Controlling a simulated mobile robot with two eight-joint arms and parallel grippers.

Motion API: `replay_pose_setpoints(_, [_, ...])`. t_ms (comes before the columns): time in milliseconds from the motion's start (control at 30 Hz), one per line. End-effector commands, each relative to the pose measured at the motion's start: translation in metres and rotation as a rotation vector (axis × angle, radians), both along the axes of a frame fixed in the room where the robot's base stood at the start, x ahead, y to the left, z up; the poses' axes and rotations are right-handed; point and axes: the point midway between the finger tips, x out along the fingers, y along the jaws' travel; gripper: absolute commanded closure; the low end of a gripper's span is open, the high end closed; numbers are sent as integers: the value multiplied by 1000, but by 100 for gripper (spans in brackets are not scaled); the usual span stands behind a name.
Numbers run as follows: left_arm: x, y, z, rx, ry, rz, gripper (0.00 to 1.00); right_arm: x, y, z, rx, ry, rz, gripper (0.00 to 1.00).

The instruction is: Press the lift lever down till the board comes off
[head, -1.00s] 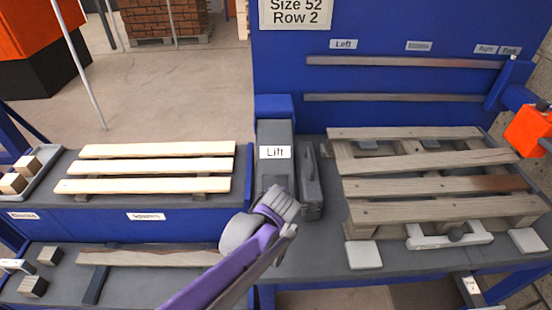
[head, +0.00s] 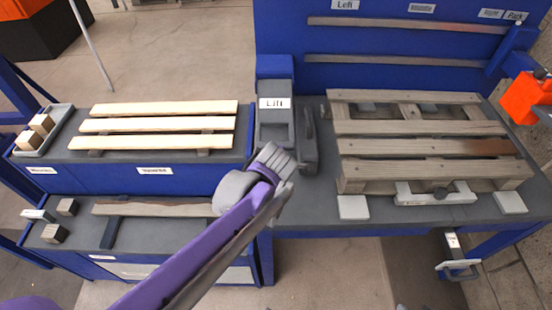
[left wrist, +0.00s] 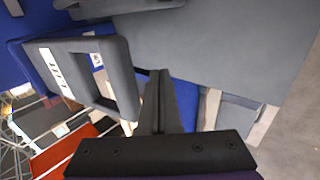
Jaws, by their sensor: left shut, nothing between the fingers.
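A grey housing labelled "Lift" (head: 275,128) stands at the left end of the right bench; it also shows in the left wrist view (left wrist: 95,65) as a frame with an opening. A separate lever arm cannot be made out clearly. A dark grey upright handle-shaped part (head: 309,145) stands just right of the housing. A weathered wooden pallet (head: 425,146) with several top boards lies on the bench. My left gripper (head: 278,160) is in front of the housing, its fingers shut and empty in the left wrist view (left wrist: 160,85). Contact cannot be told. My right gripper is out of view.
Fresh boards (head: 155,126) lie on the left bench, beside a tray of wooden blocks (head: 42,125). A white clamp bar (head: 435,193) sits at the pallet's front edge. An orange tool (head: 525,100) is at the right. A labelled bracket (head: 458,265) hangs below the bench.

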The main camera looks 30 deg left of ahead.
Motion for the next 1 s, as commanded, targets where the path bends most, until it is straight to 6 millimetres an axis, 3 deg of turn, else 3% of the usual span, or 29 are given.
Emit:
replay_pose_setpoints(100, [-15,-10,19,0,-1,-3,100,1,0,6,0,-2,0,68])
replay_pose_setpoints(333, [-33,-21,41,0,-1,-1,100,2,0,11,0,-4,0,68])
replay_pose_setpoints(1000, [-38,-23,45,0,-1,-1,100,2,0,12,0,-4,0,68])
